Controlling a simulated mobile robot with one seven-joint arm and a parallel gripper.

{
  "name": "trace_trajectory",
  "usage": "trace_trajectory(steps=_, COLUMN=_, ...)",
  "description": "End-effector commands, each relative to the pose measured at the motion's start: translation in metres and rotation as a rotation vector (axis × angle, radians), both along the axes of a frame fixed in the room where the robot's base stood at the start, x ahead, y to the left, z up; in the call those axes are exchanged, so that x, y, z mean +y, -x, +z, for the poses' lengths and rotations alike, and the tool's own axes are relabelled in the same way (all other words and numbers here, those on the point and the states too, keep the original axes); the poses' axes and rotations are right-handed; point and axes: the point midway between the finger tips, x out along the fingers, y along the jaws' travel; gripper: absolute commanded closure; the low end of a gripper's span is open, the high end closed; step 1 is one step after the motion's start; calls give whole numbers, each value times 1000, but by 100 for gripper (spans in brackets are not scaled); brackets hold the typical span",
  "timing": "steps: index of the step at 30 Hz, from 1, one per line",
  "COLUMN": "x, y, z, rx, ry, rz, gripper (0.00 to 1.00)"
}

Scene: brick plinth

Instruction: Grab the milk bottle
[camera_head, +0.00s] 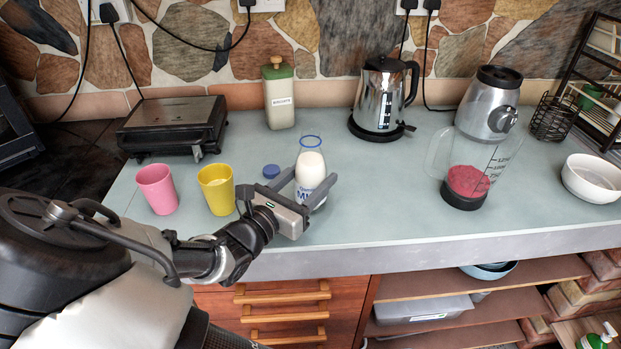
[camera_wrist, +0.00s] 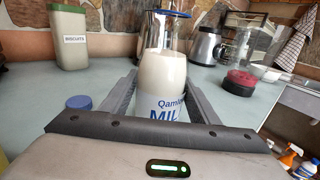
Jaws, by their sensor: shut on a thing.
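The milk bottle (camera_head: 310,170) is clear glass with a blue rim, white milk inside and a blue-lettered label. It stands upright on the counter in the head view, and fills the middle of the wrist view (camera_wrist: 163,70). My gripper (camera_head: 304,184) has a finger on each side of the bottle's body and is shut on it. In the wrist view, the fingers (camera_wrist: 160,98) flank the bottle, and its lower part is hidden behind the gripper body. A loose blue cap (camera_head: 271,171) lies on the counter just left of the bottle.
A yellow cup (camera_head: 216,189) and a pink cup (camera_head: 158,188) stand left of my gripper. A biscuit tin (camera_head: 279,94), kettle (camera_head: 383,97) and grill (camera_head: 173,126) stand behind. A blender jug (camera_head: 467,172) and white bowl (camera_head: 591,177) are right. Counter (camera_head: 385,205) right of the bottle is clear.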

Motion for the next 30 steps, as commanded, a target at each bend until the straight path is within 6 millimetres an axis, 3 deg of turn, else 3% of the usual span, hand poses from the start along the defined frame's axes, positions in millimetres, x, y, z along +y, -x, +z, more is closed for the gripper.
trace_trajectory(steps=14, x=0, y=0, z=9, rx=-2, ry=0, rz=-1, gripper=90)
trace_trajectory(steps=30, x=0, y=0, z=52, rx=-3, ry=-1, rz=0, gripper=90)
